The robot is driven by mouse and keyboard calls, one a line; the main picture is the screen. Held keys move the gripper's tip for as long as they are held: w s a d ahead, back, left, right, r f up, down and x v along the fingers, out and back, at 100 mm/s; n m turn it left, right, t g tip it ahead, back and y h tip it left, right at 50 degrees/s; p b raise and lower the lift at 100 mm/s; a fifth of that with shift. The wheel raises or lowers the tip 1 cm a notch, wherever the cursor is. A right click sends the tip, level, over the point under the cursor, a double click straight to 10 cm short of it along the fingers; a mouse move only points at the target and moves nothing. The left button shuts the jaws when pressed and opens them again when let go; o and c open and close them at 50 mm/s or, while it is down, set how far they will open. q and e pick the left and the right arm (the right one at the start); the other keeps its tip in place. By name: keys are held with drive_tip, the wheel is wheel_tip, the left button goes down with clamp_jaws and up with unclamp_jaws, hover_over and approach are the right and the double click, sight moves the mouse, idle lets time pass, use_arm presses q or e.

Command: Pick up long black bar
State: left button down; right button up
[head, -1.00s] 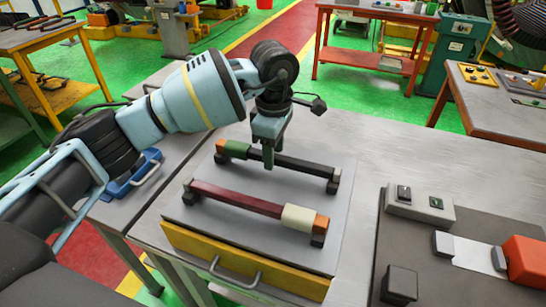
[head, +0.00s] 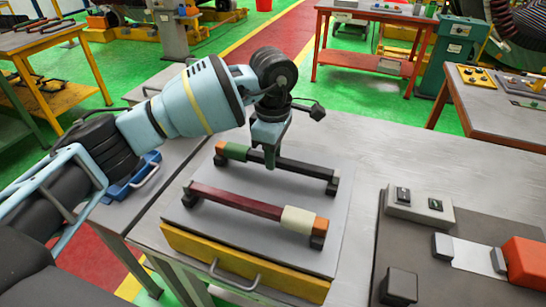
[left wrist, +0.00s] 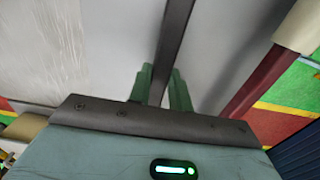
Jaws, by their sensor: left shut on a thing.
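The long black bar (head: 301,169) has an orange and green end at its left and lies on supports at the back of the grey plate (head: 247,202). My left gripper (head: 270,163) points down over the bar's middle and is shut on it. In the left wrist view the dark bar (left wrist: 175,45) runs between the two green fingers (left wrist: 162,88). The bar appears still level with its supports; I cannot tell whether it is clear of them. My right gripper is not in view.
A dark red bar (head: 235,201) with a cream and orange end lies parallel in front. A yellow drawer front (head: 245,265) with a handle is below the plate. At right, a dark mat (head: 440,265) holds a switch box (head: 419,205) and an orange block (head: 526,262). Bare table lies between.

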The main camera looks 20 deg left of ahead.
use_arm(q)
drive_tip(key=shift+r, duration=0.2)
drive_tip(key=shift+r, duration=0.55)
wheel_tip(320, 180, up, 2)
drive_tip(key=shift+r+b, duration=0.2)
drive_tip(key=shift+b, duration=0.15)
drive_tip(key=s+r, duration=0.1)
drive_tip(key=s, duration=1.5)
drive_tip(key=shift+a+r, duration=0.1)
drive_tip(key=shift+a, duration=0.05)
